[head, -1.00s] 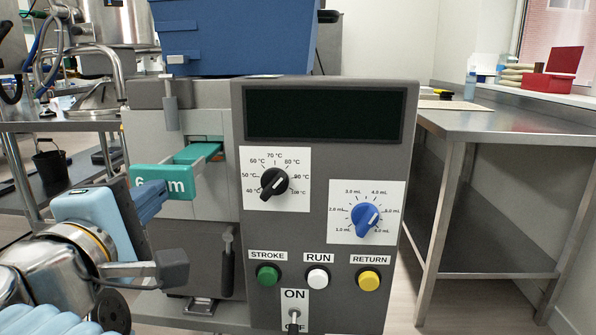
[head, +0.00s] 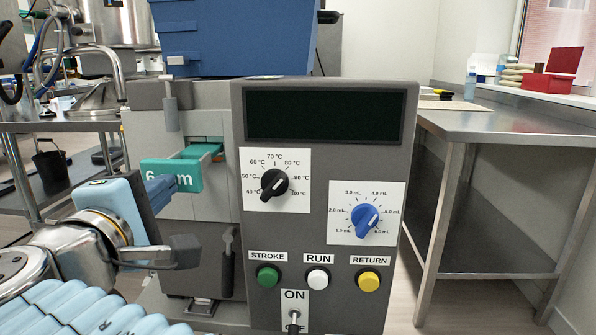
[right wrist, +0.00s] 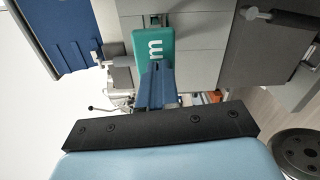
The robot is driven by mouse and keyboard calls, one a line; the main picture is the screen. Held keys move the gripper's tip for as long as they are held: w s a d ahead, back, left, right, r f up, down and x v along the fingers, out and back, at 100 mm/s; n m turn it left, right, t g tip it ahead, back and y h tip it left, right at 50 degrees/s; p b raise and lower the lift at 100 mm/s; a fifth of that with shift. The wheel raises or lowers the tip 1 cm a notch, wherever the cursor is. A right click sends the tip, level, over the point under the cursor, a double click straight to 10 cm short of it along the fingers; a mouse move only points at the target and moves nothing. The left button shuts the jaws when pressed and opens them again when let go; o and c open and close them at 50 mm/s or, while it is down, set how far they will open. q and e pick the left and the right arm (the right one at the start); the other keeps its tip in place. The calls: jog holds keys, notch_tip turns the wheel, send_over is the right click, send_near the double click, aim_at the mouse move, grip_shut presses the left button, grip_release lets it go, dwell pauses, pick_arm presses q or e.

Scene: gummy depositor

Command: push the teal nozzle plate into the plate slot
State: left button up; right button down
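The teal nozzle plate (head: 186,174), with white lettering on its end, sits partly in the plate slot (head: 212,141) on the left of the machine. Its lettered end sticks out to the left. My right gripper (head: 160,188) comes from the lower left, its dark blue fingers against the lettered end and covering the middle of the lettering. In the right wrist view the fingers (right wrist: 156,82) are together, their tips at the end of the plate (right wrist: 153,45), with nothing seen between them. The plate's inner part is hidden in the machine. My left gripper is not in view.
The control panel (head: 322,215) with knobs and buttons stands right of the slot. A blue hopper (head: 235,38) is above. A clamp handle (head: 170,105) hangs above the plate and a grey lever (head: 228,250) is below. A steel table (head: 500,122) stands at right.

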jog(key=shift+w+d, duration=0.1)
jog(key=shift+w, duration=1.5)
jog(key=shift+s, duration=0.15)
